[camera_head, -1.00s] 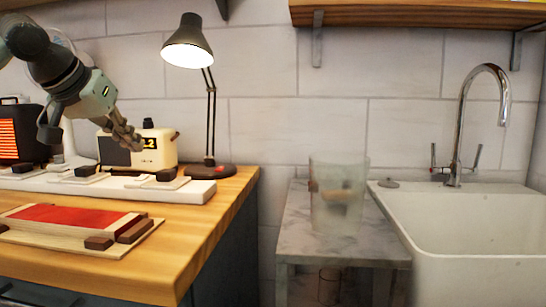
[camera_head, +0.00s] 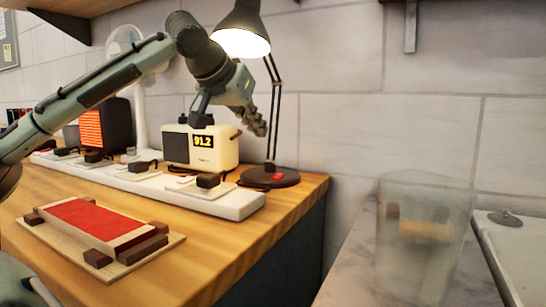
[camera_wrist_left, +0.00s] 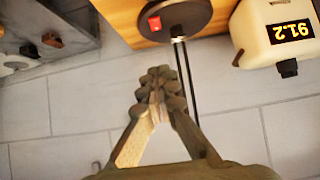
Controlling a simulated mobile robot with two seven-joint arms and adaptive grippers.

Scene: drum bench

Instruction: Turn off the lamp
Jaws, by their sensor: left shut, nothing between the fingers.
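The desk lamp (camera_head: 242,28) stands at the back right corner of the wooden bench, its shade glowing bright. Its round dark base (camera_head: 269,178) carries a red switch (camera_head: 277,177), which also shows in the wrist view (camera_wrist_left: 155,23). My left gripper (camera_head: 260,128) is shut and empty. In the head view it hangs above the base, just left of the lamp's thin stem. In the wrist view its closed fingertips (camera_wrist_left: 161,76) appear below the base and beside the stem, apart from the switch. My right gripper is not in view.
A cream radio (camera_head: 200,148) reading 91.2 stands left of the lamp. A white power strip (camera_head: 235,207) with several plugs runs along the bench before it. A red-topped wooden block (camera_head: 95,222) lies in front. A frosted bin (camera_head: 425,240) stands right, beyond the bench edge.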

